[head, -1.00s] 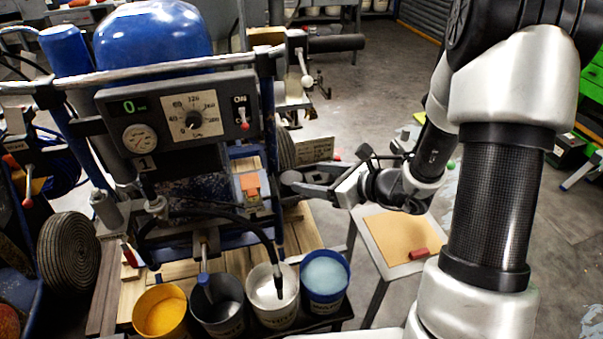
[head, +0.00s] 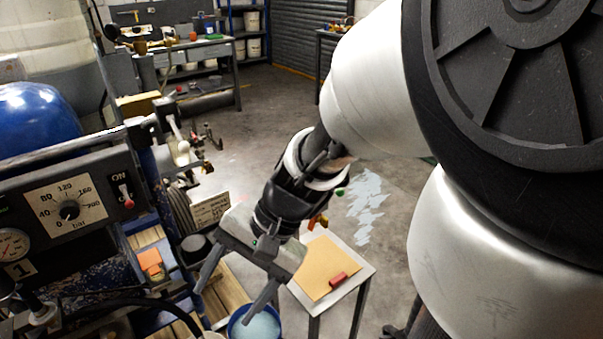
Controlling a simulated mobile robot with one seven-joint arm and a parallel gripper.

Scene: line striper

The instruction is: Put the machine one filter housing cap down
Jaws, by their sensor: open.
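Machine one (head: 68,215) stands at the left, with a gauge panel and a plate marked 1. A dark round part (head: 195,244) shows beside its frame, left of my gripper; I cannot tell whether it is the filter housing or its cap. My gripper (head: 219,307) points down and left in front of the machine's right side. Its two fingers are spread wide, with nothing seen between them. I cannot pick out the cap for certain.
A blue-rimmed bucket (head: 256,327) stands below my gripper, partly hidden by a finger. An orange block (head: 151,262) lies by the machine's frame. A workbench (head: 190,52) stands at the back. The floor beyond the side table is mostly clear.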

